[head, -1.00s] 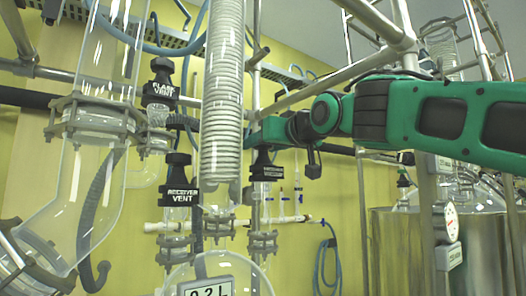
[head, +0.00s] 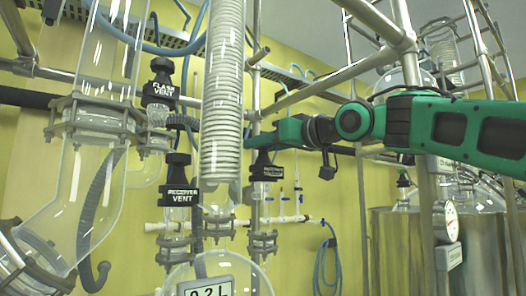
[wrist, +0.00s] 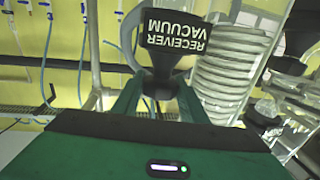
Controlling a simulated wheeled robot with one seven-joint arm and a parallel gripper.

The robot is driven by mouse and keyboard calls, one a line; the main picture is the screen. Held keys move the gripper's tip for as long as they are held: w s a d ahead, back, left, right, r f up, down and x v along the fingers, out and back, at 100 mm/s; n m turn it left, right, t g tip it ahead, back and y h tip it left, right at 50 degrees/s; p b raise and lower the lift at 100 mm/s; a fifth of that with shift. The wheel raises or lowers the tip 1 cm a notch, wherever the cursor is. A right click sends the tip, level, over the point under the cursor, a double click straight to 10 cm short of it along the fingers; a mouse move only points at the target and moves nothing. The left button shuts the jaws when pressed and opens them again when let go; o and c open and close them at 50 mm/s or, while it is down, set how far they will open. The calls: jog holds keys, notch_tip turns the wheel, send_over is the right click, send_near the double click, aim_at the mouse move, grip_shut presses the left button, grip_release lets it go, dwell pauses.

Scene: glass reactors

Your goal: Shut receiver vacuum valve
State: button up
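The receiver vacuum valve (head: 266,170) is a black knob with a wide labelled collar, on a glass stem right of the coiled condenser. In the wrist view the valve (wrist: 172,38) appears upside down, its "RECEIVER VACUUM" label facing the camera. My gripper (wrist: 160,88) has its two green fingers on either side of the narrower knob end, which fills the space between the tips. It looks shut on the knob, though the contact faces are hidden. In the head view my gripper (head: 258,141) reaches in from the right, and its fingers cover the valve's top.
The coiled glass condenser (head: 222,95) stands close left of the valve. The flask vent valve (head: 160,88) and receiver vent valve (head: 180,180) are farther left. Metal frame bars (head: 345,72) cross above my arm. A steel vessel (head: 395,250) stands at the lower right.

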jog(key=shift+s+a+m+t+h, duration=0.1)
jog(key=shift+m+t+h, duration=0.4)
jog(key=shift+h, duration=0.1)
jog(key=shift+m+t+h, duration=0.8)
jog(key=shift+m+h, duration=0.5)
jog(key=shift+h, duration=0.55)
jog(key=shift+m+t+h, duration=0.8)
jog(key=shift+m+h, duration=0.5)
jog(key=shift+h, duration=0.55)
jog(key=shift+r+h, duration=0.1)
jog(key=shift+h, duration=0.2)
jog(key=shift+m+h, duration=0.5)
jog(key=shift+m, duration=0.1)
jog(key=shift+a+h, duration=0.1)
jog(key=shift+h, duration=0.2)
jog(key=shift+m+h, duration=0.4)
jog(key=shift+d, duration=0.2)
jog(key=o, duration=0.9)
jog(key=shift+c, duration=0.2)
